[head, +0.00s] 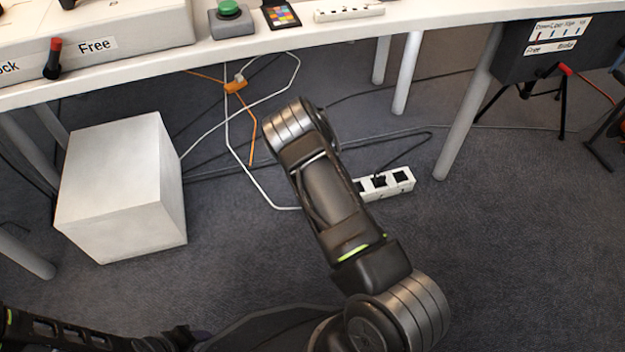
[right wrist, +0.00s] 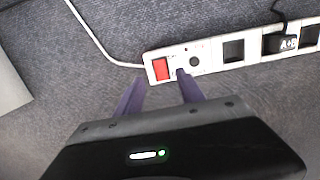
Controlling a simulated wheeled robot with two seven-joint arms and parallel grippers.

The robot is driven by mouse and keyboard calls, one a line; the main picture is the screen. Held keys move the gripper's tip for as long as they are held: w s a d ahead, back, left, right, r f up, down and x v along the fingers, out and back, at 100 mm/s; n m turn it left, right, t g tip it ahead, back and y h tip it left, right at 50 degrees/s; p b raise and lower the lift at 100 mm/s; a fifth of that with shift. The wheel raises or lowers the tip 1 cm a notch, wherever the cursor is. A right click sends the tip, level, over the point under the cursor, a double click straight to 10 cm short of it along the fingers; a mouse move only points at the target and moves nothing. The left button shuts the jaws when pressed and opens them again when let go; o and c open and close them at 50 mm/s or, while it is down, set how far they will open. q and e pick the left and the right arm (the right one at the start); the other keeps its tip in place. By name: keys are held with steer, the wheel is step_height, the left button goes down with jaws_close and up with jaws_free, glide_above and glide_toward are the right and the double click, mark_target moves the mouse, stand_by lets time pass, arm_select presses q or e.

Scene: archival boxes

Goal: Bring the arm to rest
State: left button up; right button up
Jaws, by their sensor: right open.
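My right arm (head: 330,200) rises from the bottom of the head view and bends over the floor in front of the white table. Its gripper is hidden behind the arm there. My left arm (head: 80,335) lies low along the bottom left of the head view. Its dark end (head: 187,338) is partly cut off, and its jaws cannot be made out.
The white table (head: 270,48) crosses the top, holding a green button (head: 228,8). A white box (head: 110,190) stands on the floor at left. The power strip (head: 400,181) and loose cables lie under the table. A black tripod (head: 562,105) stands at right. Carpet at lower right is clear.

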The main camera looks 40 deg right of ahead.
stand_by(0.4)
